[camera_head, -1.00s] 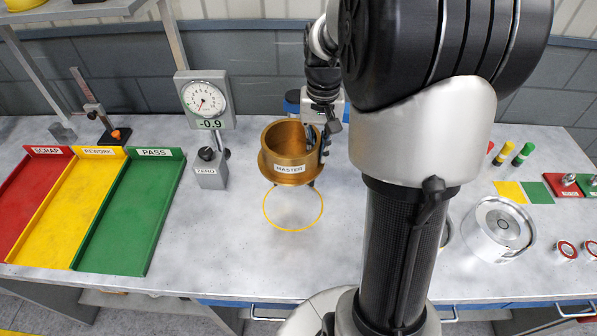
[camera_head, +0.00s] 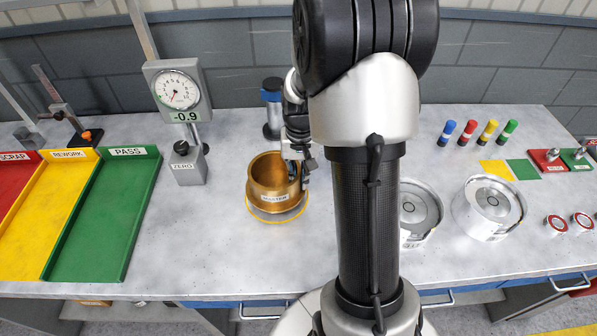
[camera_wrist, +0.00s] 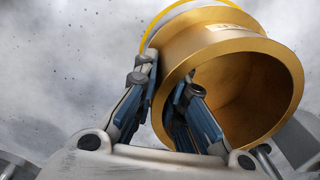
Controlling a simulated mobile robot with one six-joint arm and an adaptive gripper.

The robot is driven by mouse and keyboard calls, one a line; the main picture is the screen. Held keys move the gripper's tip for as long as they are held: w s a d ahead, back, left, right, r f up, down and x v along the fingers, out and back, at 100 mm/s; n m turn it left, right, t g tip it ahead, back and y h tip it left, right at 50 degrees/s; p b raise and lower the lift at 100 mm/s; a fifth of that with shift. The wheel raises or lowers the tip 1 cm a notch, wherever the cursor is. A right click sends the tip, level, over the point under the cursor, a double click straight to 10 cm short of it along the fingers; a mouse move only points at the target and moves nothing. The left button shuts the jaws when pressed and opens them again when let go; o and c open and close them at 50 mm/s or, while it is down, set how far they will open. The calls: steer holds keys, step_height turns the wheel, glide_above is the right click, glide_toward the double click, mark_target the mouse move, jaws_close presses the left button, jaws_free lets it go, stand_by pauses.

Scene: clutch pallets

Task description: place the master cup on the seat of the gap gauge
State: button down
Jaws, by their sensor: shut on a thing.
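The master cup (camera_head: 273,184) is a brass-coloured open cup with a "MASTER" label. It is upright and low over a yellow ring (camera_head: 263,219) marked on the table; I cannot tell whether its base touches. My gripper (camera_head: 299,170) is shut on the cup's right wall. In the wrist view my gripper (camera_wrist: 168,90) has one finger inside the cup (camera_wrist: 222,52) and one outside. A dial gauge (camera_head: 178,92) reading -0.9, with a grey "ZERO" block (camera_head: 188,166), stands left of the cup. I cannot tell which part is its seat.
Red, yellow and green trays (camera_head: 118,215) lie at the left. Silver round parts (camera_head: 489,208) and coloured pegs (camera_head: 490,131) are at the right. The table in front of the cup is clear.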

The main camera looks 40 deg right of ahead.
steer(key=shift+w+f+b, duration=0.1)
steer(key=shift+f+b, duration=0.35)
steer(key=shift+f, duration=1.25)
steer(key=shift+f, duration=0.15)
steer(key=c, duration=1.7)
jaws_free()
steer(key=shift+o, duration=0.2)
